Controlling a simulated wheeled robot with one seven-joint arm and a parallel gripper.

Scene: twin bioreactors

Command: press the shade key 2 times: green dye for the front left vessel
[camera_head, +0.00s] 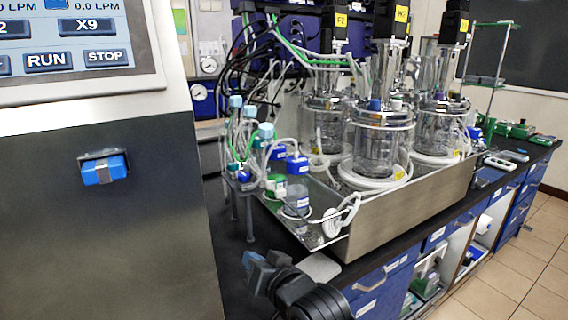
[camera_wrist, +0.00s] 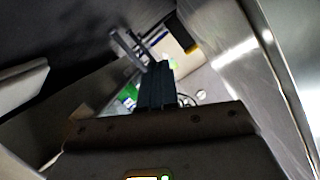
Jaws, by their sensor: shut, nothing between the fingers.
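My gripper (camera_head: 254,260) is low in front of the bench, near the steel tray's near corner. In the wrist view its dark fingers (camera_wrist: 156,82) are together, with nothing between them. A control panel screen (camera_head: 62,40) at the upper left shows RUN, STOP and X9 keys and part of another key ending in 2. I cannot make out a key marked shade; the screen is cut off at the left and top. My gripper is apart from the screen, lower and to the right. Glass vessels (camera_head: 380,145) stand in the steel tray; which is front left I cannot tell.
A blue latch or connector (camera_head: 103,170) sticks out of the dark cabinet front below the screen. Bottles with tubing (camera_head: 262,150) crowd the left of the steel tray (camera_head: 410,208). Tiled floor (camera_head: 515,268) is free at the right.

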